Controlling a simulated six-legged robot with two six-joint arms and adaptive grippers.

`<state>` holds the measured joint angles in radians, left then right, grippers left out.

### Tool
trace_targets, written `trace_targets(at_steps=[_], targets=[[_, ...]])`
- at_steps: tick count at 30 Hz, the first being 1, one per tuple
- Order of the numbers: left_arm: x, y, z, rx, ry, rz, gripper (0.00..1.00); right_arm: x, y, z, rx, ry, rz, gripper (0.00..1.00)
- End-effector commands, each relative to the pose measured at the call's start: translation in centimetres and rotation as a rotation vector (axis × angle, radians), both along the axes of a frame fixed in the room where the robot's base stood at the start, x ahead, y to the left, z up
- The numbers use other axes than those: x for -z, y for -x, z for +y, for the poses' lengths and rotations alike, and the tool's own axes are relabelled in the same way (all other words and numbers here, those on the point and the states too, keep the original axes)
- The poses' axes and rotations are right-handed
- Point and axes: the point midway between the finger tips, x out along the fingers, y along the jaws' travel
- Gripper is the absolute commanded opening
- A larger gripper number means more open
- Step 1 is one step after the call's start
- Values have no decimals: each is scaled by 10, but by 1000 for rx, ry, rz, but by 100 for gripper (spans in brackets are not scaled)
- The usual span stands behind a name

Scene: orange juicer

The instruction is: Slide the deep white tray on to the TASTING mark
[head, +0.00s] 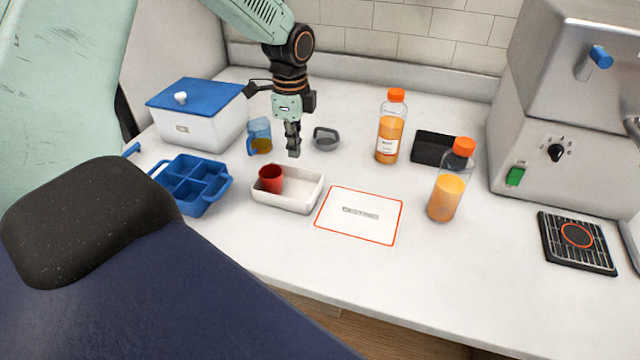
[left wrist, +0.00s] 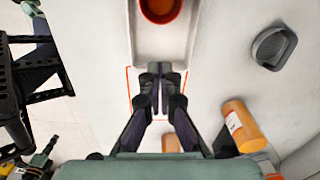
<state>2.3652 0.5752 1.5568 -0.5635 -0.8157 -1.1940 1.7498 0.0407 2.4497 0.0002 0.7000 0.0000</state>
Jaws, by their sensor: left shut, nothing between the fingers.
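The deep white tray (head: 300,200) sits on the counter with a red cup (head: 270,179) standing in its left end. In the left wrist view the tray (left wrist: 181,50) and the red cup (left wrist: 160,8) are cut by the top edge. The TASTING mark (head: 345,231), a white rectangle with an orange-red border and small blurred lettering, lies just right of the tray. My left gripper (head: 293,154) is shut and empty, pointing down above the tray's far side. In the left wrist view its fingertips (left wrist: 160,70) overlap the tray's mark-side end; contact cannot be told. My right gripper is not in view.
A blue divided caddy (head: 205,178) stands left of the tray. A blue jug (head: 260,133) and a grey cup-like item (head: 326,138) stand behind it. Juice bottles (head: 390,130) (head: 449,190) stand behind and right of the mark. Counter in front is clear.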

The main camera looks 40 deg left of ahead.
Motion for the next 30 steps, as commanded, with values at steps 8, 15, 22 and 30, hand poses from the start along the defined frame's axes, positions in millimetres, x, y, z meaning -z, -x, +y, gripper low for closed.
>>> trace_targets(at_steps=[8, 15, 22, 30], targets=[[3, -1, 3, 111, -2, -9, 0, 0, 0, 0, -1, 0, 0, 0], [38, 0, 3, 111, -3, -4, 0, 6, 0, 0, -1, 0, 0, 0], [82, -1, 2, 111, -4, -6, 0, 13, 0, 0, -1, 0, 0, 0], [100, -9, -23, 114, -5, -9, 0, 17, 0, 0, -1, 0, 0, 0]])
